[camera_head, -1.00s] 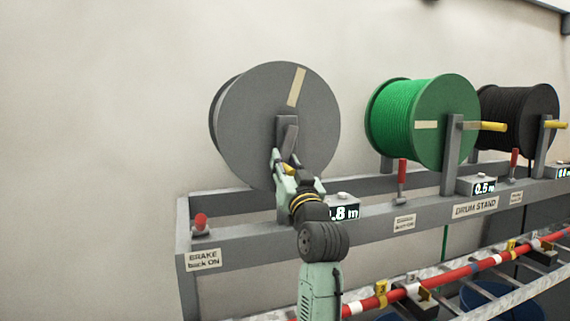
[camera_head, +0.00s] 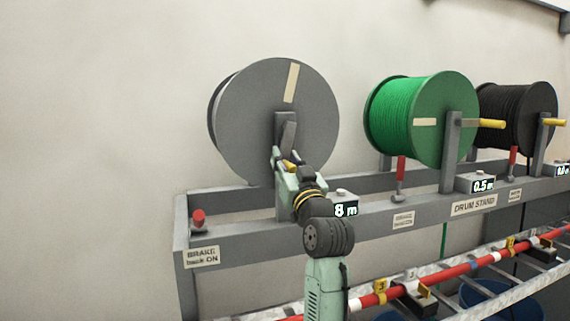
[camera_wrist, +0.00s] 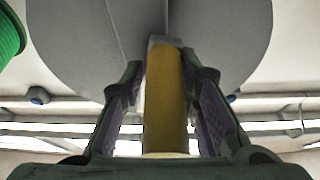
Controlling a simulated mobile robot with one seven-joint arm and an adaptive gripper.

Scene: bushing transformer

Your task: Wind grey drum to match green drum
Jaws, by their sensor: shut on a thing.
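The grey drum (camera_head: 262,115) stands at the left of the drum stand, its pale stripe (camera_head: 291,82) near the top, tilted slightly right of upright. My gripper (camera_head: 285,158) is at the drum's crank, below the hub, shut on the yellow crank handle (camera_wrist: 165,105), which lies between both fingers in the wrist view. The grey drum's counter (camera_head: 346,209) shows "8 m"; its leading digits are hidden behind my arm. The green drum (camera_head: 420,118) is to the right, its stripe (camera_head: 425,122) level and pointing left. Its counter (camera_head: 483,186) reads 0.5 m.
A black drum (camera_head: 517,115) stands at the far right. A red-knobbed brake lever (camera_head: 198,220) is at the stand's left end; another red lever (camera_head: 401,172) stands upright before the green drum. A red cable (camera_head: 455,272) runs along the rack below.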

